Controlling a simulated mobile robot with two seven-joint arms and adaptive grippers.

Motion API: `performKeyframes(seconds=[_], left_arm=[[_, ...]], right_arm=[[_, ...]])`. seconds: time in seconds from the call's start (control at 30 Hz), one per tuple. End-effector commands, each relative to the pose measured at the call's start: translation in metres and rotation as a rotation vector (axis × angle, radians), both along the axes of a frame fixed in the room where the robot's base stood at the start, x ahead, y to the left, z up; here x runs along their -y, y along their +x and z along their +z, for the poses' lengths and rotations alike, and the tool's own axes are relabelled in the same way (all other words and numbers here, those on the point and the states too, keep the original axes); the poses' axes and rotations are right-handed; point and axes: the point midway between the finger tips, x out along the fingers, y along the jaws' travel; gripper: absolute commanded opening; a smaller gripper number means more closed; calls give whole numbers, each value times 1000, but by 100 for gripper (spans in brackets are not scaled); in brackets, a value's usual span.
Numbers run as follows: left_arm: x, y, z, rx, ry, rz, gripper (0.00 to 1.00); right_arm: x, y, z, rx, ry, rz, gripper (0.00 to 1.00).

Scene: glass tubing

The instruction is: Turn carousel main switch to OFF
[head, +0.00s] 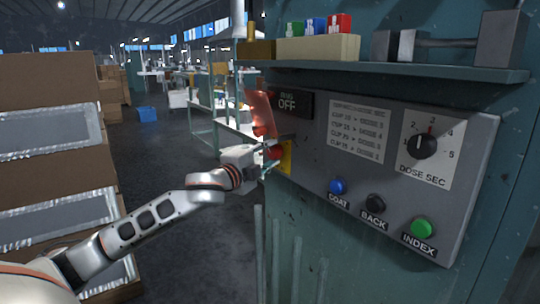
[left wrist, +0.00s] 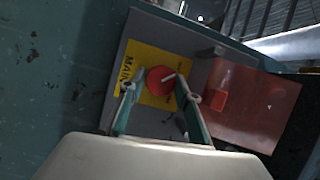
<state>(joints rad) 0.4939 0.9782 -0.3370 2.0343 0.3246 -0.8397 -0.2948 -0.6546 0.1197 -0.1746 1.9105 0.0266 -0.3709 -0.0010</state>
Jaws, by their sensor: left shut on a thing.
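The main switch is a red knob (left wrist: 158,80) with a white pointer line, on a yellow plate (left wrist: 150,61) marked MAIN. In the left wrist view the pointer slants up to the right; the position marks are not readable. In the head view the red knob (head: 273,152) and yellow plate (head: 287,158) are at the panel's left edge. My left gripper (left wrist: 162,93) has a finger on each side of the knob and is shut on it. It also shows in the head view (head: 266,152), partly hiding the switch. My right gripper is out of view.
A reddish cover (left wrist: 250,105) stands open beside the switch. A shelf (head: 400,68) juts out above. Stacked boxes (head: 45,85) stand left.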

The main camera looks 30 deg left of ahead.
Motion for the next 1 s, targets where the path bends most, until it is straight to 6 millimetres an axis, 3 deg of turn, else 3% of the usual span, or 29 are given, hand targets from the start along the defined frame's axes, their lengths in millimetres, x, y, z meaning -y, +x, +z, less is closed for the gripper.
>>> performKeyframes(seconds=[0.67,0.7,0.73,0.77,1.0], left_arm=[[-1,0,1,-25,-63,1,11],[-1,0,1,-25,-63,1,38],[-1,0,1,-25,-63,1,46],[-1,0,1,-25,-62,1,49],[0,0,1,-25,-61,1,49]], right_arm=[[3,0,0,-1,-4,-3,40],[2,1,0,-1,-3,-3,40],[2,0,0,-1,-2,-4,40],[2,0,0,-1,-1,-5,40],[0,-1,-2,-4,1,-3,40]])
